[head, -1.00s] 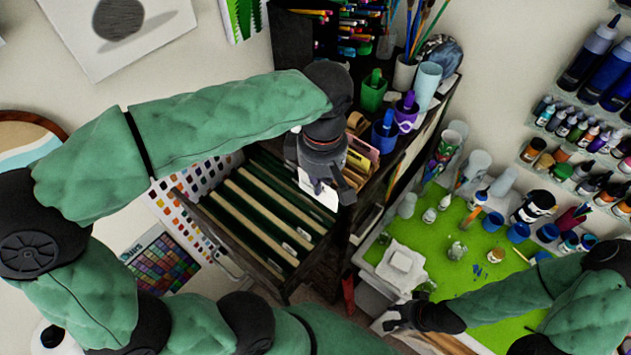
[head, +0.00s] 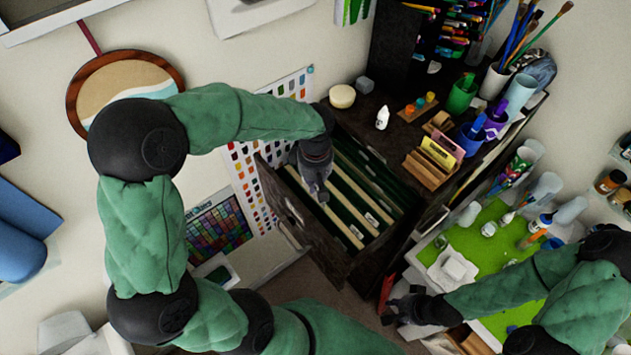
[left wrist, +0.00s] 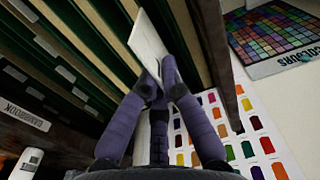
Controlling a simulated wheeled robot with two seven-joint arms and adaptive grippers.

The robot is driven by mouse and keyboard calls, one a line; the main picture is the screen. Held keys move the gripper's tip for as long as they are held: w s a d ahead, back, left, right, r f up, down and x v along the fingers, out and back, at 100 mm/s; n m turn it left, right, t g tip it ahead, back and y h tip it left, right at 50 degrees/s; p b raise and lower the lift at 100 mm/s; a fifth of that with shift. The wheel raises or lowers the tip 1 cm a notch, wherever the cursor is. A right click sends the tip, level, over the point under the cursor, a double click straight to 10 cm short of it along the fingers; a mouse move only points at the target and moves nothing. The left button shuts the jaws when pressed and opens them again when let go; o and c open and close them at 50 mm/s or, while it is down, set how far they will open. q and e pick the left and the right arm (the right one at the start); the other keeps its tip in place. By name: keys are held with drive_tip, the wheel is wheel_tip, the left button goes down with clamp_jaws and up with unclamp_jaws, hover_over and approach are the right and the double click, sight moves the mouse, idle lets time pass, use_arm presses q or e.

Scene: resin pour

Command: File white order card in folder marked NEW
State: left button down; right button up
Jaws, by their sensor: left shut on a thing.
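My left gripper (head: 320,190) is shut on the white card (left wrist: 149,42), which shows between its fingers in the left wrist view. In the head view the gripper hides most of the card. The gripper is over the left end of the open drawer (head: 290,215), near the tan and dark green folders (head: 368,190). Pale tabs (left wrist: 66,73) show on the folders, but their words are too small to read, so I cannot tell which is NEW. I cannot tell whether the card's lower edge is inside a folder. My right gripper (head: 392,312) is by the green-topped table; its opening is unclear.
A wooden rack with coloured cards (head: 435,160) and a small white bottle (head: 382,117) stand on the cabinet top. Colour charts (head: 218,225) hang on the wall beside the drawer. The green work mat (head: 490,242) holds cups and bottles at the right.

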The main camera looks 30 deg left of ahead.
sight(315, 197)
use_arm(q)
drive_tip(key=shift+f+b, duration=1.85)
drive_tip(key=shift+f, duration=1.2)
drive_tip(key=shift+f+b, duration=1.8)
drive_tip(key=c, duration=0.9)
unclamp_jaws()
drive_tip(key=shift+r+p, duration=2.5)
drive_tip(key=shift+r, duration=1.5)
drive_tip(key=shift+r, duration=0.1)
